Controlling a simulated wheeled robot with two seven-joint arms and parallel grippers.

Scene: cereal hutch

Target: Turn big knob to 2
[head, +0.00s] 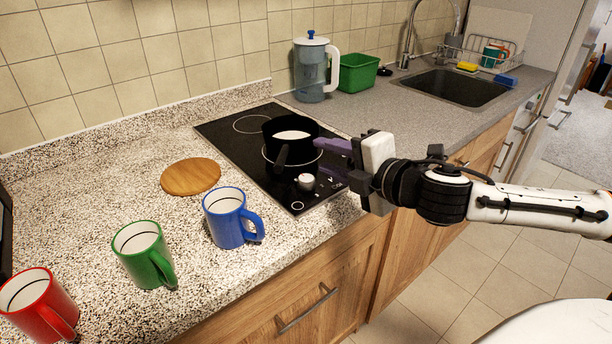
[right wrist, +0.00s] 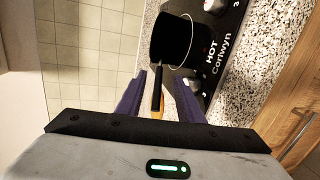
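The white big knob (head: 306,181) sits on the front of the black cooktop (head: 237,130). My left gripper is out of view.
A black pot (head: 291,138) with white contents stands on the cooktop, handle toward the front. A wooden board (head: 191,177), blue mug (head: 225,218), green mug (head: 142,254) and red mug (head: 38,302) stand left. A pitcher (head: 311,75) and green tub (head: 357,73) stand behind.

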